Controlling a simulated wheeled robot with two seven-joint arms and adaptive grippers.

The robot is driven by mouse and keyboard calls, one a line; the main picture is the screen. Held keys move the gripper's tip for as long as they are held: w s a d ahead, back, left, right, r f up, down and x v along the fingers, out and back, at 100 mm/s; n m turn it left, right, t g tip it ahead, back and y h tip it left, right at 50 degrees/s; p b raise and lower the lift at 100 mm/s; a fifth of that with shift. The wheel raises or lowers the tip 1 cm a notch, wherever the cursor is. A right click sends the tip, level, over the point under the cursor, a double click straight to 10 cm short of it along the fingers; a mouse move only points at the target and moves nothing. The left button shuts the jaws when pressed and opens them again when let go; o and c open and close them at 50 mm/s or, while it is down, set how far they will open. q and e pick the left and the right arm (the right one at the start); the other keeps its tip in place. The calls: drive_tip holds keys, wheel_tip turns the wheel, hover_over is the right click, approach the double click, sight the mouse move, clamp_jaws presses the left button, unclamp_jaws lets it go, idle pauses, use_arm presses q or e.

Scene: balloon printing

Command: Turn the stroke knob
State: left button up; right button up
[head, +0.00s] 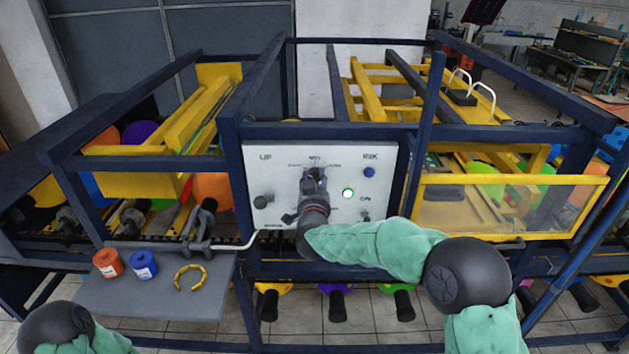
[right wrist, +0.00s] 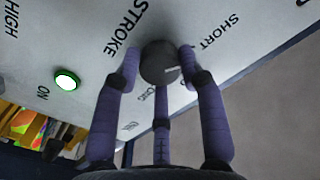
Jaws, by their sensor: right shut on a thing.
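The stroke knob (right wrist: 158,58) is a dark round knob on the white control panel (head: 262,160). In the right wrist view the label STROKE is beside it, with SHORT and a partly hidden LONG around it. A small pale mark shows on its edge. My right gripper (head: 314,182) is in front of the panel's middle and hides the knob in the head view. In the right wrist view the purple fingers of the right gripper (right wrist: 160,68) are closed around the knob. Only part of my left arm shows at the lower left; its gripper is out of view.
A black knob (head: 262,202) is on the left. A grey shelf (head: 150,300) holds an orange jar, a blue jar and a yellow ring. Blue frame bars surround the panel.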

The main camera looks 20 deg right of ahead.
drive_tip(key=o, duration=1.1)
drive_tip(key=shift+o, duration=0.2)
drive_tip(key=v, duration=1.2)
